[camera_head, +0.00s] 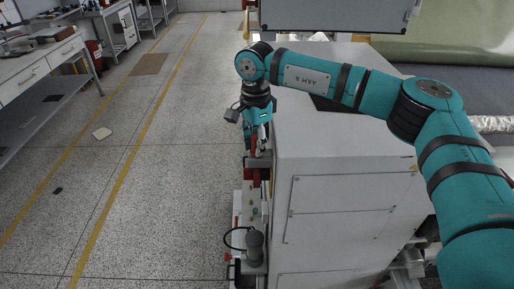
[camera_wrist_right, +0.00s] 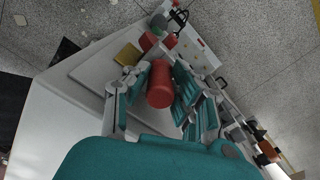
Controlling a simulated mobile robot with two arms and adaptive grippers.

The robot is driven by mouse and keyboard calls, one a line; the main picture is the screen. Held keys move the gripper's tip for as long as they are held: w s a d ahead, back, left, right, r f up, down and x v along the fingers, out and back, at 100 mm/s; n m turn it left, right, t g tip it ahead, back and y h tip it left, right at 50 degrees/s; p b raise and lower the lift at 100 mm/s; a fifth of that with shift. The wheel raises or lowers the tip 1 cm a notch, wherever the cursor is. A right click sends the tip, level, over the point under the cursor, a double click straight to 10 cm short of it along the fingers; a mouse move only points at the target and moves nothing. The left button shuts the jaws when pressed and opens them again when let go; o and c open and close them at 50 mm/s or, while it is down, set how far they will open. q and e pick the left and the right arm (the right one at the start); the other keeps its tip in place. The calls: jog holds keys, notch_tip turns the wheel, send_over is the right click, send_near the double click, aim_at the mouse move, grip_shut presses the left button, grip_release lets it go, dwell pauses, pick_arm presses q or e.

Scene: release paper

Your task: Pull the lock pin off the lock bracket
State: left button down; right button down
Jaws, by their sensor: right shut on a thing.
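The lock pin (camera_wrist_right: 160,86) shows a red cylindrical end in the right wrist view, between the teal fingers of my right gripper (camera_wrist_right: 158,74). In the head view my right gripper (camera_head: 256,136) points down beside the left side of the white machine cabinet. It is shut on the red pin (camera_head: 254,146), of which only a small part shows there. A grey block (camera_head: 260,161), which looks like the lock bracket, is just below the fingers. I cannot tell whether the pin still sits in it. My left gripper is not in view.
The large white cabinet (camera_head: 340,215) stands directly right of my right gripper. A narrow panel with buttons (camera_head: 252,205) runs below it along the cabinet's side. The speckled floor (camera_head: 160,200) to the left is mostly clear. A workbench (camera_head: 40,65) stands at the far left.

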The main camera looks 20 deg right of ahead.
jog(key=shift+r+p, duration=1.5)
jog(key=shift+r, duration=1.5)
